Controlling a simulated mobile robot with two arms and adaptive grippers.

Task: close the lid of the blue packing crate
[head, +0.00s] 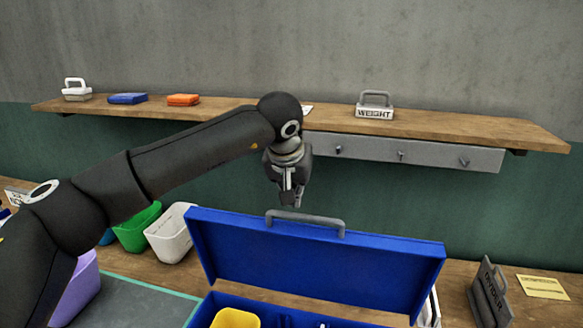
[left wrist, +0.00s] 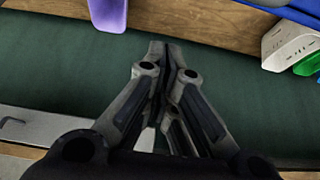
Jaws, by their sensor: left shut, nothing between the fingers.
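The blue packing crate (head: 262,312) stands on the bench at the bottom of the head view, with its lid (head: 318,262) raised and leaning back. A grey handle (head: 305,220) sits on the lid's top edge. Inside the crate are a yellow bin (head: 236,318) and blue dividers. My left gripper (head: 293,201) is shut and empty, above and behind the lid's top edge, near the left end of the handle; I cannot tell if it touches. In the left wrist view, the shut fingers (left wrist: 170,52) point over the green wall, with a blue edge (left wrist: 298,12) at top right. My right gripper is not seen.
White (head: 168,236), green (head: 137,232) and purple (head: 80,285) bins stand left of the crate. A dark divider stand (head: 489,296) and a yellow note (head: 542,287) are at right. A wall shelf (head: 450,124) holds a weight (head: 375,108) behind.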

